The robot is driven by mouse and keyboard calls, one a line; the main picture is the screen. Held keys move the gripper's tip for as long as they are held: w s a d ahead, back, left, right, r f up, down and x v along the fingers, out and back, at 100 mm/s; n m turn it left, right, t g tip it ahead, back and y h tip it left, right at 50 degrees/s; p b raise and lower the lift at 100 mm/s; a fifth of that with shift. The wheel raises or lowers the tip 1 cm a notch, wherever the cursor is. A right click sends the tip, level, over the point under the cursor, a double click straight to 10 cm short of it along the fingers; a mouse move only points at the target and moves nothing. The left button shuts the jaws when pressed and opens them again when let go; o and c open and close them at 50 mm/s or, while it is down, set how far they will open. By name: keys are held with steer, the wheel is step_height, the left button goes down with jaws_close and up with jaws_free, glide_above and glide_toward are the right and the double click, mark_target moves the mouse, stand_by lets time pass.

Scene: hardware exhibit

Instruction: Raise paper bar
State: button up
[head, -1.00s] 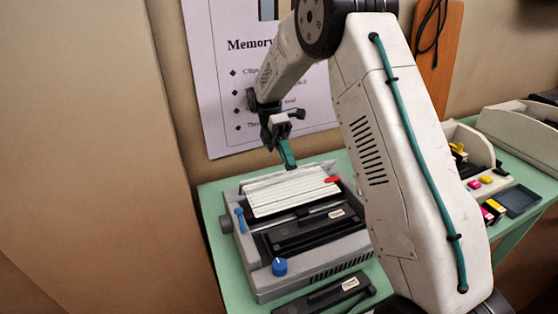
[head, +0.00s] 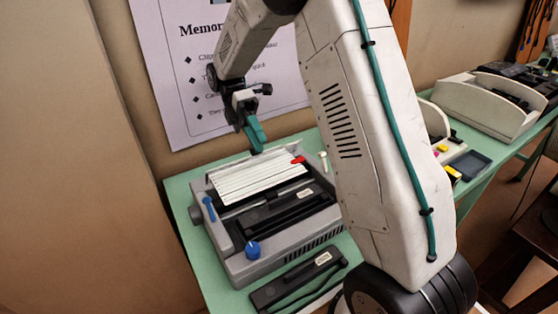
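A grey printer (head: 240,268) sits on the green table, with striped white paper (head: 262,180) across its back part. A thin pale bar (head: 272,198), possibly the paper bar, runs along the paper's front edge. It lies low against the printer. A blue lever (head: 208,208) stands at the printer's left and a blue knob (head: 253,250) at its front left. A red tab (head: 298,160) is at the paper's back right. My gripper (head: 256,143), with teal fingers, points down near the paper's back edge. The finger gap does not show, and contact cannot be told.
A loose black part (head: 298,278) lies in front of the printer. My arm hides the table right of the printer. A poster (head: 190,75) hangs on the wall close behind my gripper.

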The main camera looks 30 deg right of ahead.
steer(key=s+r, duration=0.1)
steer(key=s, duration=1.1)
steer(key=shift+a, duration=0.25)
steer(key=s+r+m+t, duration=0.3)
steer(key=s+m+t, duration=0.3)
steer(key=m, duration=0.3)
steer(key=s+d+r+m+t, duration=0.1)
steer(key=s+r+m+t, duration=0.2)
steer(key=s+m+t, duration=0.3)
steer(key=shift+r+m+t, duration=0.3)
steer(key=shift+m+t, duration=0.7)
steer(key=shift+m, duration=0.5)
steer(key=shift+s, duration=0.1)
